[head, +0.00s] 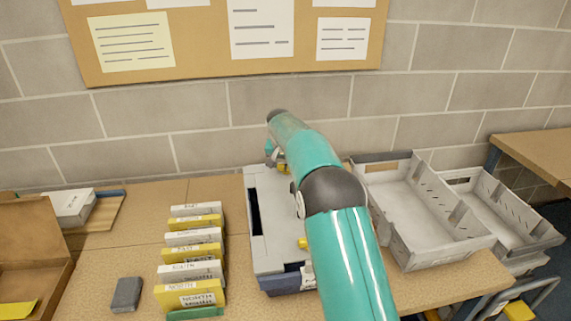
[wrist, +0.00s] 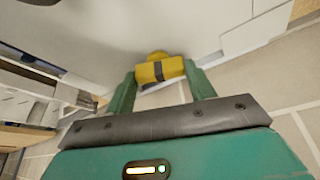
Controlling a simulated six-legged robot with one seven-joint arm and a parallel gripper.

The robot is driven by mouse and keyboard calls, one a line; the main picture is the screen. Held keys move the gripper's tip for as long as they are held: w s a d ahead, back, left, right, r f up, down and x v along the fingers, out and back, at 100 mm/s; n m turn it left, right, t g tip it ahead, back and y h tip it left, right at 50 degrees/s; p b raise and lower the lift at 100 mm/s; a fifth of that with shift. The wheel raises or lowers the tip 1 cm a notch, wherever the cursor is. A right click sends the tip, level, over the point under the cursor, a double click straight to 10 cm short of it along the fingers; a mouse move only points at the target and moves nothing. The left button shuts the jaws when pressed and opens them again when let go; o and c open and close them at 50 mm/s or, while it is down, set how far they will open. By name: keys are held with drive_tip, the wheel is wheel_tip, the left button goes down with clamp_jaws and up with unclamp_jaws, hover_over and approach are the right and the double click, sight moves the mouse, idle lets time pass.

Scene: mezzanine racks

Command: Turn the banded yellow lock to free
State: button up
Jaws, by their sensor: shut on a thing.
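In the head view my gripper (head: 273,156) is at the far end of the grey case (head: 270,262), where a bit of yellow shows. My arm hides much of the case's right side. A second yellow part (head: 303,242) shows near the case's front. I cannot read any free mark.
Left of the case stands a row of white and yellow labelled boxes (head: 191,268), with a dark block (head: 126,294) beside it. Grey trays (head: 414,215) stand to the right. A block wall with a pinboard (head: 190,48) closes off the back.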

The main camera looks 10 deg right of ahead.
drive_tip(key=shift+d+n+y, duration=0.15)
drive_tip(key=shift+n+y, duration=0.25)
drive_tip(key=shift+n, duration=0.7)
drive_tip(key=shift+n+y, duration=0.4)
drive_tip(key=shift+n, duration=0.8)
drive_tip(key=o, duration=1.4)
drive_tip(key=shift+r+t, duration=0.1)
drive_tip(key=shift+t, duration=0.2)
drive_tip(key=v, duration=1.3)
drive_tip(key=shift+r, duration=0.3)
drive_tip(key=shift+s, duration=0.15)
